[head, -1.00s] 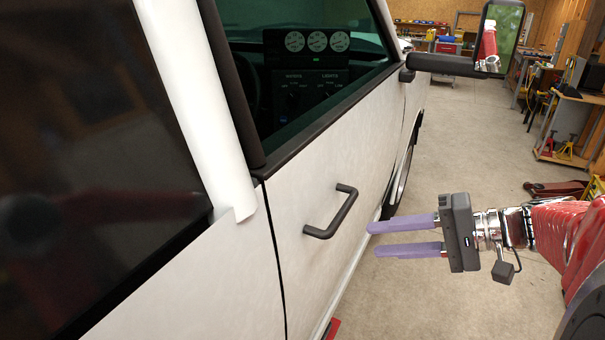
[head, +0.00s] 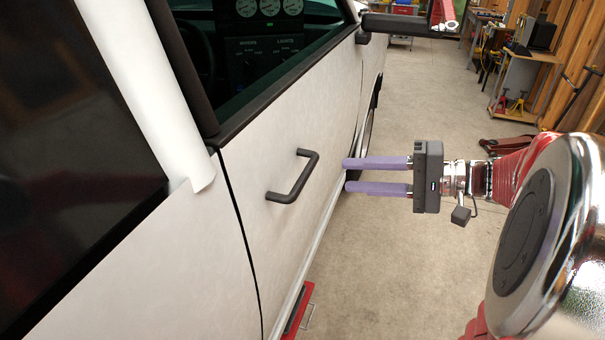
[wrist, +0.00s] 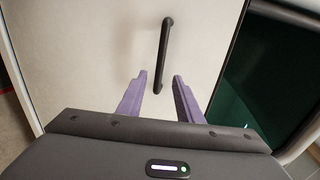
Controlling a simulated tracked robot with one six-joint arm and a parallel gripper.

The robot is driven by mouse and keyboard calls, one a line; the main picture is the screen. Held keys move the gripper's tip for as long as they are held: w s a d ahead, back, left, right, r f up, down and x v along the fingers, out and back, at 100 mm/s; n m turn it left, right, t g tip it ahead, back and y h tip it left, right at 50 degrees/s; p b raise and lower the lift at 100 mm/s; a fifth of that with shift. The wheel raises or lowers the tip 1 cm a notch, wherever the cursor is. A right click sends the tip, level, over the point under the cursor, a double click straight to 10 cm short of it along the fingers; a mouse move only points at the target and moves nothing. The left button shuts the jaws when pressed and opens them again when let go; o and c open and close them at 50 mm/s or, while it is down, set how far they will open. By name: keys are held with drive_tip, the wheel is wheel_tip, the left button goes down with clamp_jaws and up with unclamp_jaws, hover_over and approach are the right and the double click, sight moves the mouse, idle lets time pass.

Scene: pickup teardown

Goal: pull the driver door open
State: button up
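The white driver door (head: 290,120) is on the left in the head view, flush with the body along a dark seam. Its black bar handle (head: 294,178) stands out from the panel. My gripper (head: 345,175) is to the right of the handle, with two purple fingers open and empty, pointing left toward the door. In the wrist view the handle (wrist: 163,55) runs upright, its lower end lined up with the gap between the fingertips (wrist: 158,80). The fingers appear short of the handle; contact cannot be seen.
The side mirror (head: 440,20) sticks out on a black arm at the top. A red object (head: 297,314) lies on the floor beside the door's lower edge. A workbench (head: 525,75) stands at the far right.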

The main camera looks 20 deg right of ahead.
sight(305, 175)
drive_tip(key=x, duration=1.1)
drive_tip(key=shift+w+a, duration=0.15)
drive_tip(key=shift+c, duration=0.6)
clamp_jaws()
drive_tip(key=shift+f, duration=0.1)
